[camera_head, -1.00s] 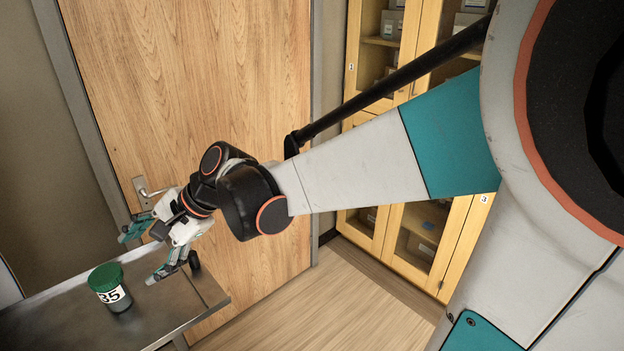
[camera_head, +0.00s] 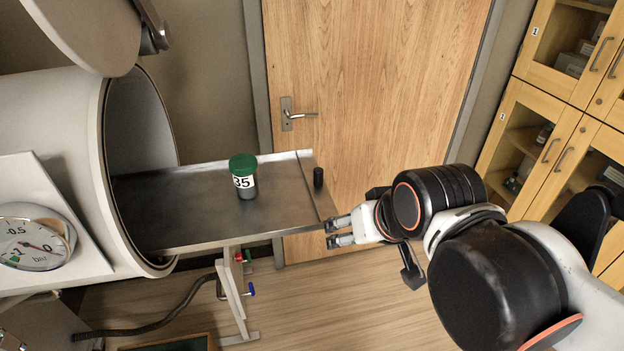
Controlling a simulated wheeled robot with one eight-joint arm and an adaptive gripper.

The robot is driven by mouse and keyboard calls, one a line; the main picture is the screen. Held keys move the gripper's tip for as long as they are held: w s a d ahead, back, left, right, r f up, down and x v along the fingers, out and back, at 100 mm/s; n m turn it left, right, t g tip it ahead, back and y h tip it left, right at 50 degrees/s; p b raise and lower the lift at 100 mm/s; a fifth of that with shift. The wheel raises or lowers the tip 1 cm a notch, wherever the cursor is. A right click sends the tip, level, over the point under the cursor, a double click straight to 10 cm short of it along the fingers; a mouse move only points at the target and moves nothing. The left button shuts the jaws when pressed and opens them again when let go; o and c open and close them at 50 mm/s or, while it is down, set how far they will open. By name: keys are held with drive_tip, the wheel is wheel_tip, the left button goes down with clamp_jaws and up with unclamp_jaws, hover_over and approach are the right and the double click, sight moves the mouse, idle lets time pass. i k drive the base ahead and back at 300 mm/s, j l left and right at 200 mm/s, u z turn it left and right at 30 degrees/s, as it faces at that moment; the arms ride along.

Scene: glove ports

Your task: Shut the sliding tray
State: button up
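The sliding tray (camera_head: 279,215) is a flat metal tray that sticks out to the right from the round opening of a white chamber (camera_head: 60,112). Its left end lies inside the chamber. A dark upright knob (camera_head: 318,177) stands at the tray's right end.
The chamber's round door (camera_head: 85,30) is swung up above the opening. A pressure gauge (camera_head: 35,243) is at the left. A support leg (camera_head: 232,290) and a dark hose (camera_head: 165,315) are below the tray. A wooden door (camera_head: 370,90) and glass-fronted cabinets (camera_head: 540,130) stand behind.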

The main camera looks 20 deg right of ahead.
sight(191, 208)
drive_tip(key=l+u, duration=0.45)
drive_tip(key=l, duration=0.2)
drive_tip(key=k+l+u, duration=0.1)
drive_tip(key=l+u, duration=0.4)
drive_tip(key=l, duration=0.2)
